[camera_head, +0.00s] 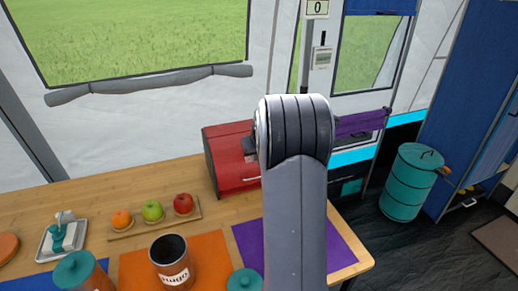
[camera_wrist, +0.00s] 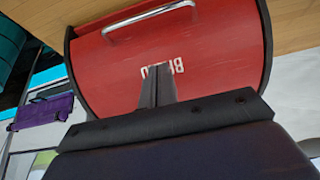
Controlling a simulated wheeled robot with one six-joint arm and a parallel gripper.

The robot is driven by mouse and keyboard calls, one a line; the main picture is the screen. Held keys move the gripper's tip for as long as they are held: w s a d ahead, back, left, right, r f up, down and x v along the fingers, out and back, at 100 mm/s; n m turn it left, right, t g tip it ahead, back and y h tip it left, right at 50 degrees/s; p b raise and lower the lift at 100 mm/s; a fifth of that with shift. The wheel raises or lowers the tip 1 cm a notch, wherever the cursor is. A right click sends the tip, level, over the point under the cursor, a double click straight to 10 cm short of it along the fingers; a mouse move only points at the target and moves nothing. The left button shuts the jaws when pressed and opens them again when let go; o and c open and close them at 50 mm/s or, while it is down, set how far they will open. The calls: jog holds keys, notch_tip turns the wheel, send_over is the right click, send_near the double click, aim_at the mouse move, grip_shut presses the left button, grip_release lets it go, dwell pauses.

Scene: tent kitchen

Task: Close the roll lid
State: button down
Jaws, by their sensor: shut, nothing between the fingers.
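The red bread box (camera_head: 228,158) stands on the wooden counter, partly behind my arm in the head view. In the wrist view its curved red roll lid (camera_wrist: 210,62) fills the middle and spans the visible front of the box, with white lettering partly hidden by my fingers. A metal handle (camera_wrist: 148,17) runs along the lid's edge close to the counter, and no opening shows. My gripper (camera_wrist: 157,72) is shut and empty, its fingertips over the lettering. I cannot tell whether they touch the lid.
A wooden tray (camera_head: 128,234) with an orange and two apples sits left of the box. A teal barrel (camera_head: 408,182) stands on the floor at right. The purple mat (camera_head: 343,246) has bare room.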

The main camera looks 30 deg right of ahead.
aim_at(256, 171)
jog(key=shift+x, duration=0.95)
jog(key=shift+s+a+f, duration=0.15)
jog(key=shift+s+f, duration=0.15)
jog(key=shift+s, duration=0.25)
jog(key=shift+s+a+f, duration=0.1)
jog(key=shift+s+f, duration=0.2)
jog(key=shift+s, duration=0.2)
jog(key=shift+s+a+f, duration=0.15)
jog(key=shift+s+f, duration=0.35)
jog(key=shift+f+b, duration=0.1)
jog(key=shift+b, duration=0.2)
jog(key=f+b, duration=0.1)
jog(key=b, duration=0.2)
jog(key=s+f+t+b, duration=0.1)
jog(key=b, duration=0.2)
jog(key=shift+s+a+f, duration=0.1)
jog(key=shift+a+f, duration=0.05)
jog(key=shift+f, duration=0.2)
jog(key=shift+s+a+f+b, duration=0.1)
jog(key=shift+s+f+b, duration=0.3)
jog(key=shift+f+b, duration=0.35)
jog(key=shift+s+r, duration=0.1)
